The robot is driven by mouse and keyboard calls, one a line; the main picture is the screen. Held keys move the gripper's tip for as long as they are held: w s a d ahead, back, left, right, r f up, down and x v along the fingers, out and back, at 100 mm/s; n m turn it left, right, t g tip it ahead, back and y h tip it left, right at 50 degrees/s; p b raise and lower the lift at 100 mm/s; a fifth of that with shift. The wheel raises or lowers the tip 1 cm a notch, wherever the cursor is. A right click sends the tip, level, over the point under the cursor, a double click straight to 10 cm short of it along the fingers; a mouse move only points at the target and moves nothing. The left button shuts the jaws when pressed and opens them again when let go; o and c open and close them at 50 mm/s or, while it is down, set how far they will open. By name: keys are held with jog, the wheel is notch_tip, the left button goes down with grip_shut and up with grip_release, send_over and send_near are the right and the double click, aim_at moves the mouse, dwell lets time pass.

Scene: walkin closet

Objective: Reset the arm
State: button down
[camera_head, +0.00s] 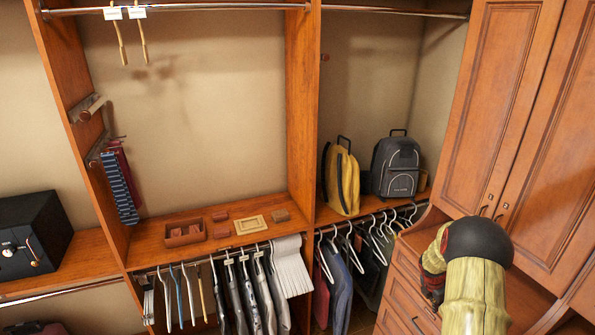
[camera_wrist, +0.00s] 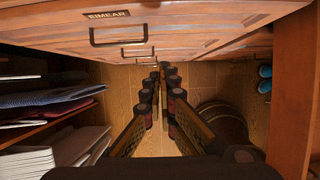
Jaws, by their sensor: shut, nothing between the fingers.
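My gripper (camera_wrist: 162,76) shows in the wrist view, its two dark fingers close together and empty, pointing toward the base of a wooden drawer front (camera_wrist: 190,38). Wood floor (camera_wrist: 118,95) shows below and around the fingers. In the head view my arm rises at the lower right, in front of the wooden drawers (camera_head: 405,290). The fingers cannot be made out clearly there.
In the head view, a shelf holds a yellow bag (camera_head: 341,180) and a grey backpack (camera_head: 395,167). A wooden tray (camera_head: 184,232) sits on the middle shelf and a black safe (camera_head: 30,235) at left.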

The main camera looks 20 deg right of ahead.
jog(key=s+a+m+g+y, duration=0.2)
jog(key=s+a+m, duration=0.45)
jog(key=m, duration=0.35)
jog(key=s+a+r+m+b, duration=0.2)
jog(key=a+r+m+b, duration=0.15)
jog(key=a, duration=0.35)
jog(key=s+a+r+m+y+b, duration=0.1)
jog(key=s+a+r+m+b, duration=0.1)
jog(key=a+r+m, duration=0.3)
jog(key=s+a+r+m+b, duration=0.1)
jog(key=s+a+r+b, duration=0.15)
jog(key=a, duration=0.55)
jog(key=s+a+r+t+b, duration=0.1)
jog(key=s+a+t+b, duration=0.2)
jog(key=a+b, duration=0.5)
jog(key=s+a+r+t+y+b, duration=0.1)
jog(key=s+a+t+b, duration=0.3)
jog(key=a, duration=1.1)
jog(key=s+b, duration=0.2)
jog(key=b, duration=0.2)
jog(key=shift+s+n+b, duration=0.25)
jog(key=shift+n+b, duration=0.05)
jog(key=shift+n, duration=0.05)
jog(key=shift+r, duration=0.1)
